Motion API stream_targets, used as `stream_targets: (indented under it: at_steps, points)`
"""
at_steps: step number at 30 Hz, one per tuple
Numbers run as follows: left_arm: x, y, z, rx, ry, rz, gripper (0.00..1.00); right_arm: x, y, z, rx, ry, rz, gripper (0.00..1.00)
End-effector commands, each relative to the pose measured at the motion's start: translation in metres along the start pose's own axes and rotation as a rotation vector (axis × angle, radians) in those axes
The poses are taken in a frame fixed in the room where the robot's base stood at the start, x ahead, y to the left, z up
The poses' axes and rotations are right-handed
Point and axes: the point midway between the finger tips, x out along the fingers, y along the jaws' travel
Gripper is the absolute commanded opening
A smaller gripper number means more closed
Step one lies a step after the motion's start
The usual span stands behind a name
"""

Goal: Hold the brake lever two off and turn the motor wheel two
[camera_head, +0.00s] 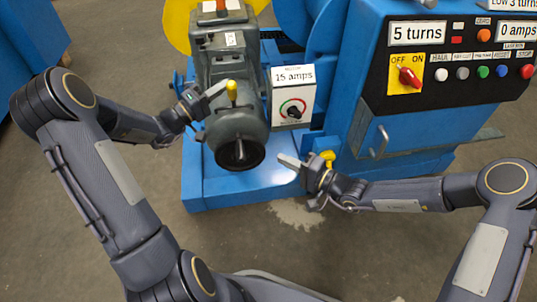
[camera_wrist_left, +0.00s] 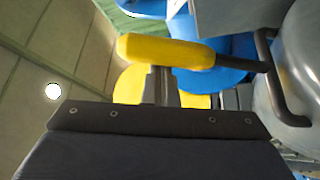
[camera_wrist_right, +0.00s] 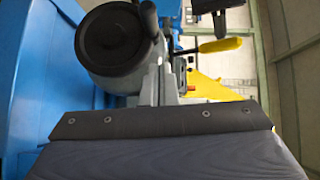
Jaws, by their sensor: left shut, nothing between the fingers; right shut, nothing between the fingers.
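The grey motor has a dark round motor wheel (camera_head: 240,152) on its front end, with a small crank handle. The wheel also shows at upper left in the right wrist view (camera_wrist_right: 108,42). A yellow-handled lever (camera_head: 232,91) stands on top of the motor. My left gripper (camera_head: 219,91) is shut and empty, its tips close beside that yellow handle; in the left wrist view the handle (camera_wrist_left: 165,50) lies across just beyond the tips. Contact cannot be told. My right gripper (camera_head: 282,160) is shut and empty, right of the wheel and apart from it. No label reading "two" is legible.
Another yellow handle (camera_head: 328,157) is behind my right gripper. A white box (camera_head: 293,97) reading "15 amps" with a dial stands right of the motor. The control panel (camera_head: 460,70) reads "5 turns" and "0 amps", with a red switch on yellow. The floor in front is clear.

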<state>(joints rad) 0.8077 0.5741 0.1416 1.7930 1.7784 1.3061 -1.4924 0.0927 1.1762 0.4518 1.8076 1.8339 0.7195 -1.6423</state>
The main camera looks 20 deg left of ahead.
Motion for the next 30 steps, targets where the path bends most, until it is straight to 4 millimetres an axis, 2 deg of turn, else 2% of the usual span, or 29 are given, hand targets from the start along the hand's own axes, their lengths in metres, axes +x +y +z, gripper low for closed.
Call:
stream_targets:
  at_steps: [1,3,9,30]
  points:
    - [0.002,-0.001,0.009,-0.01,-0.021,0.004,0.0,-0.011,0.0,-0.001,0.0,0.003,0.001,0.0]
    - [0.002,-0.001,0.009,-0.01,-0.021,0.004,0.0,-0.021,-0.001,-0.001,0.001,0.002,0.0,0.0]
    - [0.002,-0.001,0.009,-0.01,-0.021,0.004,0.0,-0.038,-0.002,0.0,0.0,0.001,-0.001,0.0]
    - [0.002,-0.001,0.009,-0.01,-0.021,0.004,0.0,-0.039,-0.003,0.0,0.0,0.0,-0.001,0.0]
